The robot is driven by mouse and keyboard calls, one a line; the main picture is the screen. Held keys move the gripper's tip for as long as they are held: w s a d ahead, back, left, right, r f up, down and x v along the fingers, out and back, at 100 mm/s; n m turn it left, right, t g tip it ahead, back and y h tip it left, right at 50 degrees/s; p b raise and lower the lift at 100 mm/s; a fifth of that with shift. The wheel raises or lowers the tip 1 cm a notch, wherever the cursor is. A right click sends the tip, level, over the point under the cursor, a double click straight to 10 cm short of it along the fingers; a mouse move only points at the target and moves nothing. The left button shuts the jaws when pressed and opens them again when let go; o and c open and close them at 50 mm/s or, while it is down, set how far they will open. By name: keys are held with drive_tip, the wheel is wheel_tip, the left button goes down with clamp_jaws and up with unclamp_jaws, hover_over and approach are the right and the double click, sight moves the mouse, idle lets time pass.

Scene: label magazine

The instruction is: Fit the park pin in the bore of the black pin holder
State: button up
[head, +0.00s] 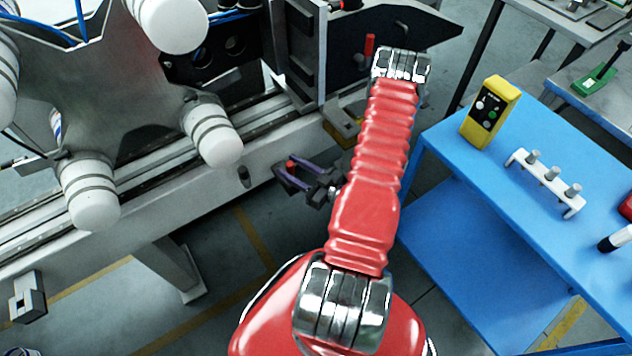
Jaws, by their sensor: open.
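My gripper (295,168) is open, with dark purple-grey fingers, beside the front of the long grey machine bed. A small red tip (291,164) shows at its fingers; it may be the top of the park pin, but the rest is hidden and I cannot tell whether it touches a finger. A second red upright peg (369,46) stands at the black plate behind my arm's wrist. I cannot make out the black pin holder for certain; a small dark cylindrical part (244,176) sits on the bed's front face, left of my gripper.
A blue cart (455,250) stands at the right. It carries a yellow button box (490,112) and a white rack (545,182) with grey pegs. A grey star-shaped frame with white rollers (215,135) overhangs the bed at the left. Open floor shows below the bed.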

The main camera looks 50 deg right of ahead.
drive_tip(key=s, duration=0.9)
drive_tip(key=shift+s+d, duration=0.15)
drive_tip(key=shift+d, duration=0.2)
idle(0.8)
